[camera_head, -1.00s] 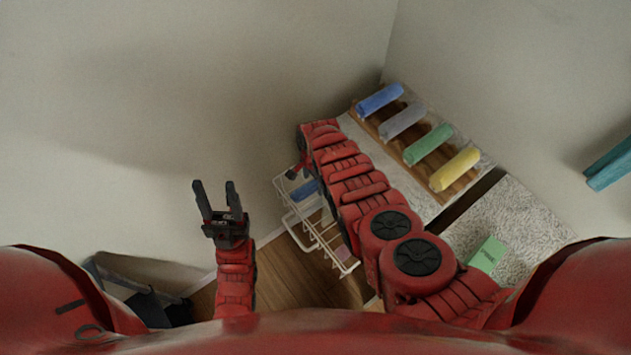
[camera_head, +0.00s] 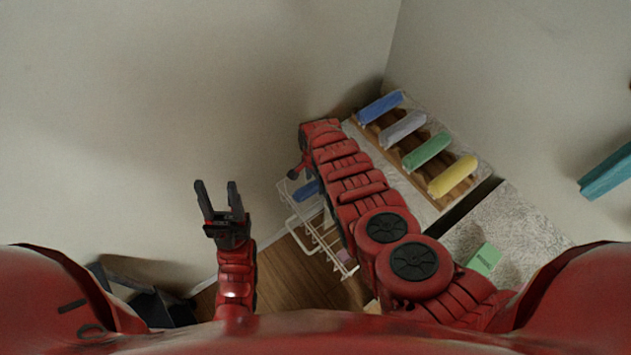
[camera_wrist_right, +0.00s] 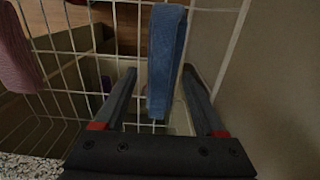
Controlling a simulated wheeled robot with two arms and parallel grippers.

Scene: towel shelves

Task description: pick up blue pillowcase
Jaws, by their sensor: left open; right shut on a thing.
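The blue pillowcase (camera_wrist_right: 166,50) hangs as a narrow folded strip at the white wire basket in the right wrist view. A piece of blue cloth also shows in the basket in the head view (camera_head: 306,191), partly hidden by my right arm. In the head view my right arm hides most of that gripper. My left gripper (camera_head: 217,184) is open and empty, pointing up in front of the bare wall, apart from the basket.
The white wire basket (camera_head: 303,222) also holds a pink cloth (camera_wrist_right: 16,50). Rolled blue (camera_head: 380,107), grey (camera_head: 403,128), green (camera_head: 427,151) and yellow (camera_head: 452,176) towels lie on a shelf at right. A green box (camera_head: 485,258) and a teal item (camera_head: 607,172) are further right.

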